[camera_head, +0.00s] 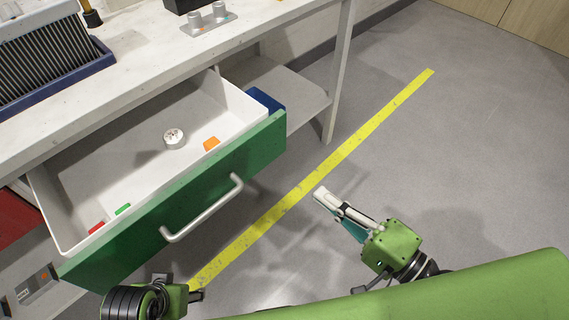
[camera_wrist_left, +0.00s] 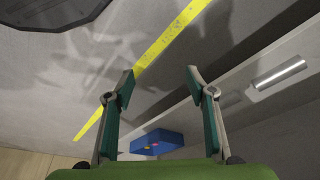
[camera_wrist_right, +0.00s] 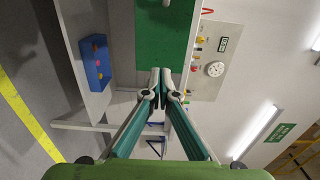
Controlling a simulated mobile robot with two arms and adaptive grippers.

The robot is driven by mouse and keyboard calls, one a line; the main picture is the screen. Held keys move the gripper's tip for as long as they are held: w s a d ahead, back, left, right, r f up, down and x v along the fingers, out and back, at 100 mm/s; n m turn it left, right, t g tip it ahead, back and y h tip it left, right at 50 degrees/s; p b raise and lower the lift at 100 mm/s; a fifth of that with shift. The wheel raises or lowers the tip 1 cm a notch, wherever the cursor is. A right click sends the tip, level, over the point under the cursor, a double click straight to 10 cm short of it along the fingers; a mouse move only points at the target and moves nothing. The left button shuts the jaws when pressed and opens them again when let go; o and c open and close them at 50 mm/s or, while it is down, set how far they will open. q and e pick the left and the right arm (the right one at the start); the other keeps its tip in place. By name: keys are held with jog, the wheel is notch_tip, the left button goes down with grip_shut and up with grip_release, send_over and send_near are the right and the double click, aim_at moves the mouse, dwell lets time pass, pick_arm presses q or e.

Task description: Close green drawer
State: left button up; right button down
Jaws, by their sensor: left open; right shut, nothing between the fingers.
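The green drawer (camera_head: 140,235) stands pulled out from under the workbench, its white inside open to view. Its pale bar handle (camera_head: 205,210) is on the green front. My right gripper (camera_head: 320,194) is shut and empty, out in front of the drawer to the right of the handle and apart from it. In the right wrist view the green panel (camera_wrist_right: 165,35) shows beyond the shut fingertips (camera_wrist_right: 160,74). My left gripper (camera_head: 197,294) is low in front of the drawer, mostly hidden by its own wrist. The left wrist view shows its fingers (camera_wrist_left: 160,76) open with nothing between them.
The drawer holds a white round part (camera_head: 174,138), an orange piece (camera_head: 211,143), and small red and green pieces. A blue bin (camera_head: 266,100) sits on the lower shelf behind the drawer. A red front (camera_head: 15,215) is at far left. Floor with a yellow stripe (camera_head: 350,145) is clear.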

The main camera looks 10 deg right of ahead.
aim_at(264, 150)
jog(key=p+x, duration=0.2)
jog(key=x, duration=1)
jog(key=shift+w+a+r, duration=0.15)
jog(key=shift+w+a, duration=0.05)
jog(key=shift+w, duration=0.05)
pick_arm(q)
notch_tip(264, 150, down, 7)
jog(key=shift+w, duration=0.3)
pick_arm(e)
jog(key=shift+w+a, duration=0.4)
jog(key=shift+w, duration=0.15)
pick_arm(q)
jog(key=shift+d, duration=0.1)
